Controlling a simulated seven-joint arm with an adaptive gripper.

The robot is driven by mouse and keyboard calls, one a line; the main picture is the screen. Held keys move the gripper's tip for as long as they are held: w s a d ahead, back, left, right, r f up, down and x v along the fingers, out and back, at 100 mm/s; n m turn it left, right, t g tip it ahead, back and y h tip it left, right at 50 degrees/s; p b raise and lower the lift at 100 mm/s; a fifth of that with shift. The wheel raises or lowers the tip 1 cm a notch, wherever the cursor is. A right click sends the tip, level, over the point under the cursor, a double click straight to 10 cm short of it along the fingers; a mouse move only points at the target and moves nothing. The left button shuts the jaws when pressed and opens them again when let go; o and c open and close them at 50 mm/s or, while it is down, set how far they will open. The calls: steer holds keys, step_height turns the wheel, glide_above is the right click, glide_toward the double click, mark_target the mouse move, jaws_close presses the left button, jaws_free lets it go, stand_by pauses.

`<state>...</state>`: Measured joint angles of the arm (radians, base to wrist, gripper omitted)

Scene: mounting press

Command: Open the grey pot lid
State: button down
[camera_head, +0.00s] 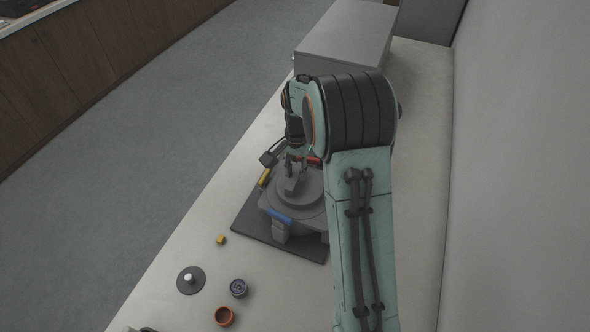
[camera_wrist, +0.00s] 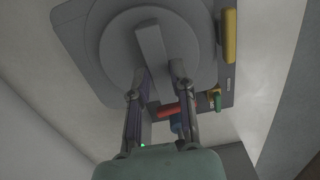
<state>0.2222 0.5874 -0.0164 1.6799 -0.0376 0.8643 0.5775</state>
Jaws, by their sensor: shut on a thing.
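The grey pot lid (camera_head: 306,194) is a round disc with a raised bar handle, on top of the grey press in the head view. In the wrist view the lid (camera_wrist: 118,42) fills the upper part, and its bar handle (camera_wrist: 151,50) runs down between the fingers. My gripper (camera_head: 293,177) is above the lid with its fingers down at the handle. In the wrist view my gripper (camera_wrist: 160,76) has a finger on each side of the handle's near end and is shut on it. The lid appears seated on the press. My arm hides the press's right side.
The press stands on a dark base plate (camera_head: 250,222), with blue (camera_head: 279,216), red and yellow parts around it. A grey box (camera_head: 345,38) stands behind. A small yellow block (camera_head: 221,239), a dark disc with a white knob (camera_head: 190,280) and small cups (camera_head: 225,316) lie in front.

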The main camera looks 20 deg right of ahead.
steer(key=shift+s+d+r+t+y, duration=0.45)
steer(key=shift+r+t+y, duration=0.05)
steer(key=shift+r, duration=0.15)
steer(key=s+d+r+t+y, duration=0.3)
steer(key=s+d, duration=0.4)
steer(key=s, duration=0.1)
steer(key=shift+d+r, duration=0.25)
steer(key=shift+d, duration=0.05)
steer(key=c, duration=1.3)
jaws_free()
steer(key=shift+t+y, duration=0.4)
steer(key=s+d, duration=0.1)
steer(key=s+d+f, duration=0.1)
steer(key=s+d, duration=0.1)
steer(key=shift+s+d+f, duration=0.1)
steer(key=shift+f, duration=0.15)
steer(key=shift+s+d+f+t+y, duration=0.15)
steer(key=shift+d+f+t+y, duration=0.05)
steer(key=shift+t+y, duration=0.1)
steer(key=shift+o, duration=0.3)
steer(key=shift+s+d+f, duration=0.1)
steer(key=shift+s, duration=0.05)
steer(key=shift+s+d+f, duration=0.3)
steer(key=shift+f, duration=0.05)
jaws_close()
steer(key=shift+s+d+f, duration=0.25)
steer(key=shift+d+f, duration=0.1)
steer(key=shift+d, duration=0.05)
